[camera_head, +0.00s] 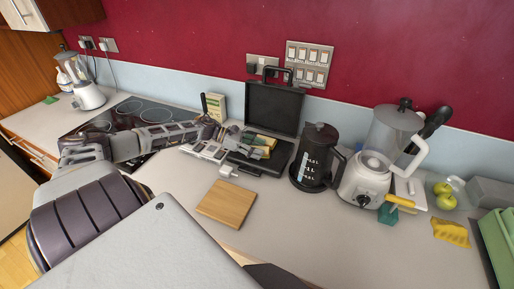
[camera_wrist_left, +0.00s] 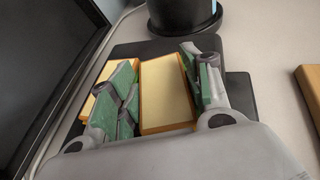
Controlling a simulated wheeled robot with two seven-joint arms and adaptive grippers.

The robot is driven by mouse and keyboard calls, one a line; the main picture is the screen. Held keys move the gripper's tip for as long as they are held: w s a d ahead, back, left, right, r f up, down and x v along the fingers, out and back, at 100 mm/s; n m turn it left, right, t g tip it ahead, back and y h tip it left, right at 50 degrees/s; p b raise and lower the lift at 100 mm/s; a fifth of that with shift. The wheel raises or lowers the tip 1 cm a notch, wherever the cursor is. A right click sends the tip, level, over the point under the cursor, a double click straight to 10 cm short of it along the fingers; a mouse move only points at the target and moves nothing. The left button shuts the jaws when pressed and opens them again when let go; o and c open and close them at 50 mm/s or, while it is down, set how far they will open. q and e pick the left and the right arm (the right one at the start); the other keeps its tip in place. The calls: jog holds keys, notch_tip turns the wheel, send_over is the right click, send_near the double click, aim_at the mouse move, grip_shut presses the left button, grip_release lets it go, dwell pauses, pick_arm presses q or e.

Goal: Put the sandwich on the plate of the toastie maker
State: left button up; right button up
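The black toastie maker stands open at mid-counter, its lid (camera_head: 273,108) upright and its lower plate (camera_head: 272,165) flat. A yellow sandwich with a brown crust (camera_wrist_left: 166,92) lies over the plate (camera_wrist_left: 238,92); it also shows in the head view (camera_head: 266,142). A second yellow piece (camera_wrist_left: 103,82) lies left of it, partly hidden by a finger. My left gripper (camera_head: 240,140) reaches over the plate from the left. Its green-padded fingers (camera_wrist_left: 163,85) stand wide, one on each side of the sandwich, and look close to its edges. I cannot tell if they touch it. My right gripper is not in view.
A wooden board (camera_head: 227,204) lies in front of the toastie maker. A black kettle (camera_head: 314,160) stands just right of it, then a blender (camera_head: 372,180). A hob (camera_head: 130,122) is at the left.

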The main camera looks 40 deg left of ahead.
pick_arm(q)
jog(key=o, duration=0.4)
jog(key=shift+s+a, duration=0.1)
jog(key=shift+v, duration=5.9)
jog(key=shift+r, duration=0.1)
grip_shut()
